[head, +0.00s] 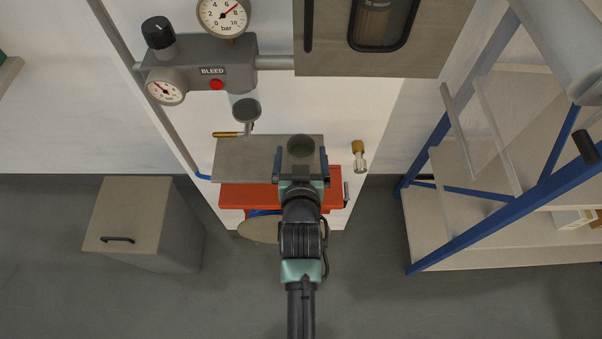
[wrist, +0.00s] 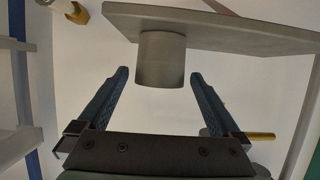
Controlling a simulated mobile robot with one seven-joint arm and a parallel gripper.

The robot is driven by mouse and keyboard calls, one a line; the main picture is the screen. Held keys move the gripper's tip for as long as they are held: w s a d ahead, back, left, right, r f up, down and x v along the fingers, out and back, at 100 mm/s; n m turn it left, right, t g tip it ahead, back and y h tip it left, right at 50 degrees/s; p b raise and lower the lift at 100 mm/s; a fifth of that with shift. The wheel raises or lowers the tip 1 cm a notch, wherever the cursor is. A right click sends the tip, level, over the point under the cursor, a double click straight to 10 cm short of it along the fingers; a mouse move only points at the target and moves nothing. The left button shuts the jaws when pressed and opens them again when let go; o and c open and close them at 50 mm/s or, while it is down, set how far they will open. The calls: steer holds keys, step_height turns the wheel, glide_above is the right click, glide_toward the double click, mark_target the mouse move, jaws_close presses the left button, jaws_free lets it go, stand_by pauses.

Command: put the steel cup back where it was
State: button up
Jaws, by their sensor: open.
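The steel cup (head: 301,147) stands upright on a grey plate (head: 240,160) fixed to the white panel. The head view looks into its open, dark greenish mouth. In the wrist view, which is upside down, the cup (wrist: 161,62) appears to hang from the plate (wrist: 220,28). My gripper (head: 300,155) is open, with one finger to each side of the cup. In the wrist view, the cup lies in line with the gap between my fingertips (wrist: 160,73); a gap shows on both sides. How deep it sits between the fingers is hard to tell.
A brass-and-silver fitting (head: 359,157) is to the right. A red part (head: 235,197) lies below the plate. A cabinet (head: 135,215) stands left and a blue-framed rack (head: 480,220) right.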

steer(key=v, duration=0.9)
steer(key=shift+s, duration=0.2)
